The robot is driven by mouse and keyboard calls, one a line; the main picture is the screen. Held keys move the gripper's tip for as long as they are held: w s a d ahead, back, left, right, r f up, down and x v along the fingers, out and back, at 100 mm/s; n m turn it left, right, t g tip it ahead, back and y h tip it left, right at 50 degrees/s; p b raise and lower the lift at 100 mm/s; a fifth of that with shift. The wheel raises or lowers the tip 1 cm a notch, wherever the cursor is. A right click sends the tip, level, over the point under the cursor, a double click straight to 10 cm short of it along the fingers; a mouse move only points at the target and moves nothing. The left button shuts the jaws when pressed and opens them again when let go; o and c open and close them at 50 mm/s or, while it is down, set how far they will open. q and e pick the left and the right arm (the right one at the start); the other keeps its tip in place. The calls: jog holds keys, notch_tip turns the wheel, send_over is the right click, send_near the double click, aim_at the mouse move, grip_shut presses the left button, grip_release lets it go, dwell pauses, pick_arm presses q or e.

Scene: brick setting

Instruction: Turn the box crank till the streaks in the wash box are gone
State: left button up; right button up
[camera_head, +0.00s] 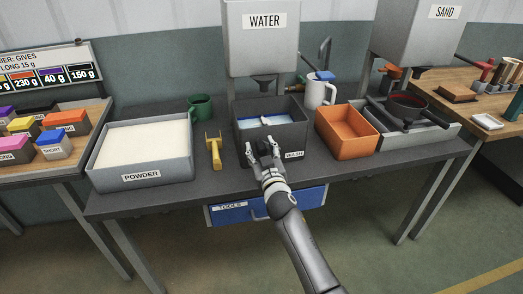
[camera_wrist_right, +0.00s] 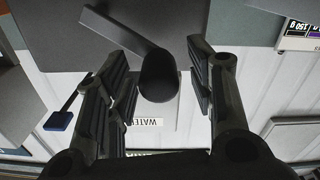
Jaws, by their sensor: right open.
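The dark grey wash box (camera_head: 272,136), labelled WASH, stands mid-table under the water tank. Its liquid (camera_head: 268,121) looks blue and white, with pale streaks visible. My right gripper (camera_head: 262,147) is at the box's front wall and hides part of it. In the right wrist view the box crank shows as a grey arm (camera_wrist_right: 122,33) with a dark round knob (camera_wrist_right: 158,77). The knob lies between the open fingers of my right gripper (camera_wrist_right: 157,68), with gaps seen on both sides. My left gripper is not in view.
The powder tray (camera_head: 143,151) and a yellow scoop (camera_head: 214,151) are left of the wash box. An orange bin (camera_head: 347,132) and white mug (camera_head: 320,91) are right. The water tank (camera_head: 262,42) hangs above. A blue TOOLS drawer (camera_head: 232,213) is below.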

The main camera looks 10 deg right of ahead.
grip_shut()
dwell(0.3)
